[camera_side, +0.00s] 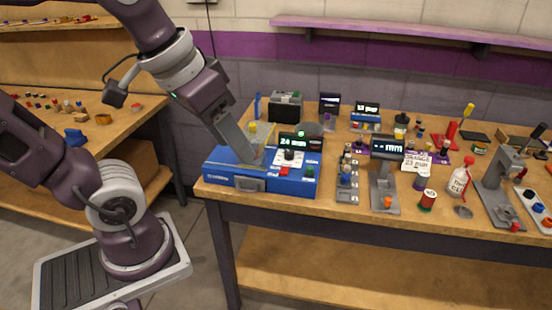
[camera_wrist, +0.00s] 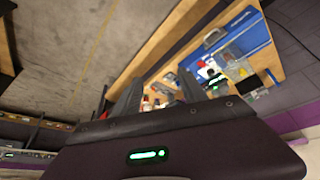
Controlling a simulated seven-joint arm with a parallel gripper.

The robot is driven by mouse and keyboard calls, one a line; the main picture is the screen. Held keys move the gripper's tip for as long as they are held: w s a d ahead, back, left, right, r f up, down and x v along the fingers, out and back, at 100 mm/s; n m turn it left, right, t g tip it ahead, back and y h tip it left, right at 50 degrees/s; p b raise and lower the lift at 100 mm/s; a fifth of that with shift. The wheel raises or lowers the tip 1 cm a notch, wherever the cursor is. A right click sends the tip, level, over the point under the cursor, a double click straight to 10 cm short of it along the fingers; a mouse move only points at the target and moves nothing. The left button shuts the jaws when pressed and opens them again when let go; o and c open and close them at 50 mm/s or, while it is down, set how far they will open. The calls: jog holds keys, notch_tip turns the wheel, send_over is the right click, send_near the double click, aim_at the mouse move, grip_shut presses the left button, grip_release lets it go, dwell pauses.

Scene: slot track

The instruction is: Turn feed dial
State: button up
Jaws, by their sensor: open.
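A blue machine (camera_side: 227,169) stands at the left end of the bench; its body also shows in the wrist view (camera_wrist: 240,38). Its display (camera_side: 295,142) reads what looks like 24 mm. Below the display is a pale panel with a small dark knob (camera_side: 289,155), which looks like the feed dial.
A card (camera_side: 417,160) seems to read 23 mm. A grey stand with a mm display (camera_side: 388,148) and a grey block with several knobs (camera_side: 347,182) stand right of the machine. A red-and-white bottle (camera_side: 459,181) and many small parts crowd the bench further right.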

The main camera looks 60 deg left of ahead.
jog(key=w+a+n+g, duration=0.2)
jog(key=w+a+n, duration=0.25)
jog(key=w, duration=0.75)
jog(key=n+g, duration=0.3)
jog(key=n, duration=0.5)
send_over(289, 152)
notch_tip(289, 152, down, 17)
jog(key=shift+r, duration=0.1)
notch_tip(289, 152, down, 6)
jog(key=shift+r, duration=0.1)
jog(key=shift+f, duration=0.65)
grip_shut()
